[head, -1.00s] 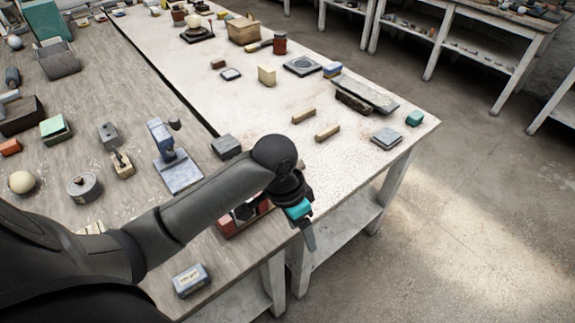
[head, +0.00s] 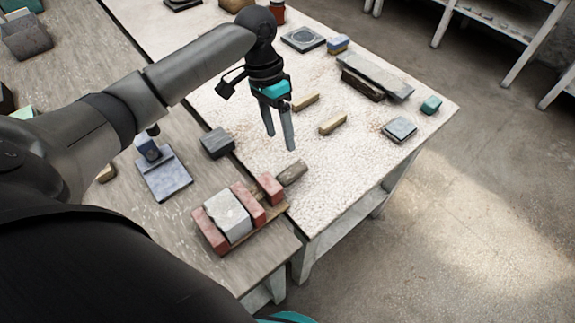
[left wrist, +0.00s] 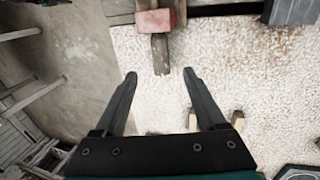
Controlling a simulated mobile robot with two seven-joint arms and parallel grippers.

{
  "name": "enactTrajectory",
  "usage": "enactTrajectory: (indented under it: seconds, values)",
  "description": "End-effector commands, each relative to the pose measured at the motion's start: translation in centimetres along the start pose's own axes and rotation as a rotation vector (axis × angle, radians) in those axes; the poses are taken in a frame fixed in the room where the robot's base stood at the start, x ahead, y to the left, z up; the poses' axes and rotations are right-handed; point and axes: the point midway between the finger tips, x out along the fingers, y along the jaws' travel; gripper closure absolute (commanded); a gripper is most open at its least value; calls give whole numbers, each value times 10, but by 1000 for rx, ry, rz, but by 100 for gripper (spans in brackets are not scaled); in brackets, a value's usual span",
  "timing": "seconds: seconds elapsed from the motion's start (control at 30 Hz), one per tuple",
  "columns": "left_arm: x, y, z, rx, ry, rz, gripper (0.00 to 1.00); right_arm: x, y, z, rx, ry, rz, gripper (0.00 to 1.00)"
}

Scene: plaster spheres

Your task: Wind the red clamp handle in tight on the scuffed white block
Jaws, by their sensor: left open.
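The scuffed white block (head: 229,214) sits between the red jaws (head: 247,204) of a clamp on a wooden base in the head view. A red end piece (head: 270,187) stands to the right of the jaws, with a grey-brown bar (head: 292,173) sticking out toward the pale table. I cannot tell which part turns. In the left wrist view, the red end piece (left wrist: 155,20) and bar (left wrist: 160,55) show at the top, ahead of my fingertips. My left gripper (head: 280,142) is open and empty, above and behind the bar; its fingers also show in the left wrist view (left wrist: 160,74).
Wooden sticks (head: 332,123) lie on the pale table (head: 340,165) right of the gripper. A grey slab (head: 378,77) lies farther back. The table's front right area is clear.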

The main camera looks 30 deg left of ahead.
Motion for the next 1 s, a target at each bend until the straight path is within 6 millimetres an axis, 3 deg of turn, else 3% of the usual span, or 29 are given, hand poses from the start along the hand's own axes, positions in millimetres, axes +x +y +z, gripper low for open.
enactTrajectory:
  seconds: [0.17,0.5,0.7,0.97,1.0]
  values:
    - [44,0,1,1,-3,1,27,7,5,7,-1,-9,6,50]
    - [103,0,1,1,-2,-1,27,18,7,-15,2,29,10,50]
    - [115,0,0,2,1,-1,27,19,2,-15,5,29,4,50]
    - [116,0,0,2,1,-2,27,19,-3,-12,7,24,-3,50]
    - [116,0,0,1,1,-2,30,19,-3,-11,7,23,-3,50]
